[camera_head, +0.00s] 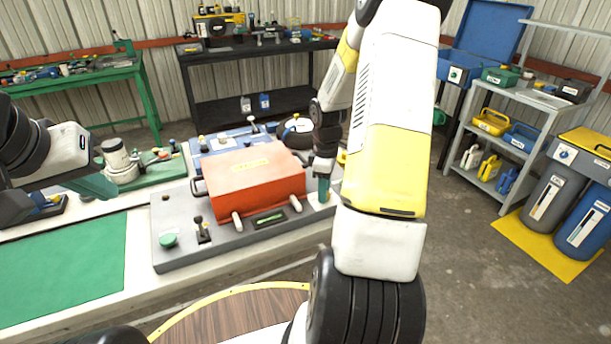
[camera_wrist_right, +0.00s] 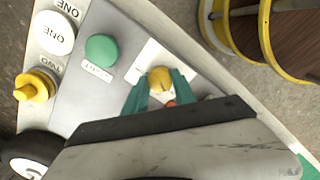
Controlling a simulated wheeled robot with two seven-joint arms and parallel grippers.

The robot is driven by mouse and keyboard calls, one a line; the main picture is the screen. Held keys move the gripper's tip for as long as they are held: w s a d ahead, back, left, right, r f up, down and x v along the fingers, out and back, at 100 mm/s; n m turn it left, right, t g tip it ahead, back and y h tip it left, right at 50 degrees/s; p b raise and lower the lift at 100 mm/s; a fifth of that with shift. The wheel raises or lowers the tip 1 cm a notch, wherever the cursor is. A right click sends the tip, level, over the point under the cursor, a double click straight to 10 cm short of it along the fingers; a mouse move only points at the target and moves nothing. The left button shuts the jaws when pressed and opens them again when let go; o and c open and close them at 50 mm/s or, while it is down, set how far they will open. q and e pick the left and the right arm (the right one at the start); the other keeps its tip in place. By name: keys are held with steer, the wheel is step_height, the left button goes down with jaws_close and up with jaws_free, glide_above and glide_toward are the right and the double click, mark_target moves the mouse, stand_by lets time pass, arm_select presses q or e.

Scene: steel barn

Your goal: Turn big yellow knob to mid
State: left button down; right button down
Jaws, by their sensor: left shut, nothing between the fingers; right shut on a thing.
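A yellow knob (camera_wrist_right: 160,78) sits on a white plate at the end of a grey panel (camera_wrist_right: 85,85), seen in the right wrist view. The green fingertips of my right gripper (camera_wrist_right: 160,90) stand on either side of it, shut on it. In the head view my right gripper (camera_head: 322,188) points down at the right end of the grey panel (camera_head: 185,247) and hides the knob. I cannot read the knob's setting. My left gripper (camera_head: 98,187) is shut and empty at the left, above the bench.
An orange-red box (camera_head: 255,180) stands on the panel, left of my right gripper. A green button (camera_wrist_right: 101,50), a white button (camera_wrist_right: 54,32) and another yellow knob (camera_wrist_right: 35,87) are nearby. A green mat (camera_head: 65,265) lies clear on the bench's left part.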

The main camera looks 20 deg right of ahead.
steer(key=m, duration=0.8)
steer(key=shift+m, duration=0.4)
steer(key=m, duration=0.3)
steer(key=shift+m, duration=2.2)
steer(key=c, duration=1)
jaws_free()
